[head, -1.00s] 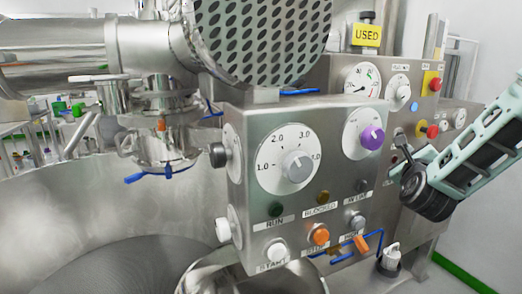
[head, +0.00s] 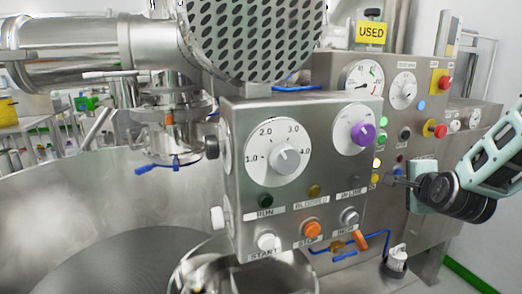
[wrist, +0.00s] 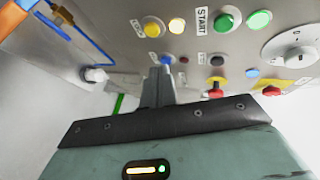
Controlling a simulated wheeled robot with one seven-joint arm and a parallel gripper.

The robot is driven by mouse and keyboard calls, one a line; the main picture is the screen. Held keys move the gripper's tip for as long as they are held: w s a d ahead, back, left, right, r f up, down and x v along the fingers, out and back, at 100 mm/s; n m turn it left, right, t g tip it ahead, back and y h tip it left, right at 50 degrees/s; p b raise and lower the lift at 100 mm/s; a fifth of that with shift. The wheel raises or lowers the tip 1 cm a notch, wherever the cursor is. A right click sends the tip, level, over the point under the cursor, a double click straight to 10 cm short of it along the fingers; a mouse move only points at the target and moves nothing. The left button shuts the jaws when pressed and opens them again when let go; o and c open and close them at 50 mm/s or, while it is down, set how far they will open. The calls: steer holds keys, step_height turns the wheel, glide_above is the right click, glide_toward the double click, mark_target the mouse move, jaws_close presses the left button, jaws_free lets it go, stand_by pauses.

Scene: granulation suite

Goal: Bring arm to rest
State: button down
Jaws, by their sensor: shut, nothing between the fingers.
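My gripper (head: 392,181) is at the right of the head view, in front of the right-hand side of the steel control panel. Its thin dark fingers point left and are shut with nothing between them. In the wrist view the closed fingers (wrist: 165,85) point at a panel face with coloured buttons, including a blue button (wrist: 167,59) close to the tips in the picture. Whether the tips touch the panel cannot be told. My arm reaches in from the right edge of the head view.
The front control box (head: 295,170) carries a grey dial (head: 286,157), a purple knob (head: 363,133) and several buttons. Red emergency-style buttons (head: 445,83) sit on the rear panel. A blue pipe (head: 345,250) runs below the box. A large steel bowl (head: 60,220) fills the left.

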steer(key=s+a+f+n+g+y, duration=0.1)
steer(key=s+f+n+g, duration=0.1)
steer(key=s+n+g, duration=0.35)
steer(key=s+a+f+n+g, duration=0.1)
steer(key=s+f+n+g, duration=0.15)
steer(key=s+n, duration=0.55)
steer(key=s+a+f+n+g+y, duration=0.1)
steer(key=s+f+n+g, duration=0.15)
steer(key=s+n, duration=0.45)
steer(key=s+a+r+n+g, duration=0.2)
steer(key=s+a+n, duration=0.4)
steer(key=s+a, duration=0.8)
steer(key=a+g, duration=0.1)
steer(key=a, duration=0.3)
steer(key=shift+s+a+y, duration=0.15)
steer(key=shift+y, duration=0.15)
steer(key=shift+r, duration=0.1)
